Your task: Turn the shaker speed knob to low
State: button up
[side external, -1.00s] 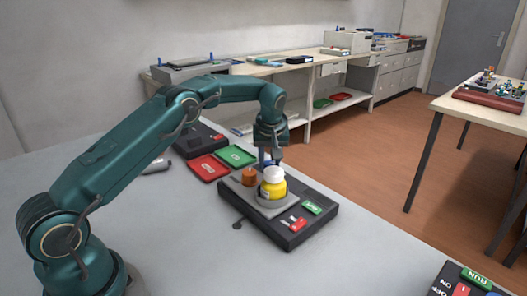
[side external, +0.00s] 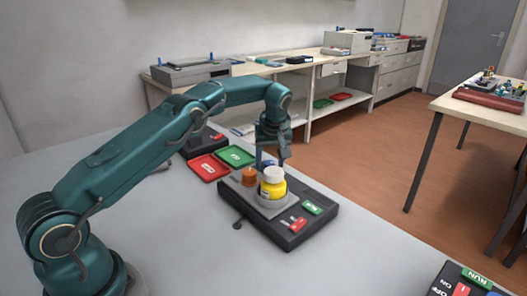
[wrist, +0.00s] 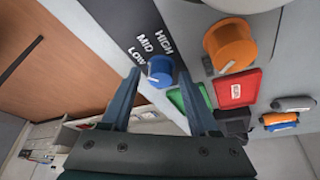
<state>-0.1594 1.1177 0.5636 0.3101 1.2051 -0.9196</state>
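The shaker (side external: 303,235) is a dark box with a grey plate. An orange knob (side external: 249,176) and a yellow bottle (side external: 273,189) with a white cap stand on it. The blue speed knob (wrist: 160,68) shows in the wrist view beside the LOW, MID and HIGH labels; its white mark is on the lower part. In the side view it is mostly hidden behind my gripper. My gripper (side external: 271,164) is over the far end of the shaker, fingers open. In the wrist view my gripper (wrist: 158,80) has the blue knob visible between its spread fingertips; I cannot tell if they touch it.
A red tray (side external: 208,168) and a green tray (side external: 236,156) lie left of the shaker. A dark box with red and green switches (side external: 461,283) sits at the lower right. The bottle and orange knob are close to my gripper. Grey table is clear in front.

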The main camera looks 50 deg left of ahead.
jog(key=shift+s, duration=0.1)
dwell(0.3)
jog(key=shift+s+a+m+t+h, duration=0.1)
jog(key=shift+m+t+h, duration=0.2)
jog(key=shift+m, duration=0.9)
jog(key=m, duration=0.2)
jog(key=m+t+h, duration=0.1)
jog(key=m, duration=0.1)
jog(key=shift+a+m+h, duration=0.15)
jog(key=shift+m+h, duration=0.15)
jog(key=shift+m, duration=0.1)
jog(key=s+d+r+m+t, duration=0.1)
jog(key=s+d+r, duration=0.2)
jog(key=r, duration=0.5)
jog(key=s+d+r+m+t, duration=0.1)
jog(key=s+d+r, duration=0.25)
jog(key=r, duration=0.55)
jog(key=s+d, duration=0.3)
jog(key=s, duration=0.4)
jog(key=s+d+m+t+h, duration=0.1)
jog(key=s+d, duration=0.2)
jog(key=s, duration=0.5)
jog(key=shift+d+r+m, duration=0.3)
jog(key=shift+d+r, duration=0.05)
jog(key=shift+s, duration=0.1)
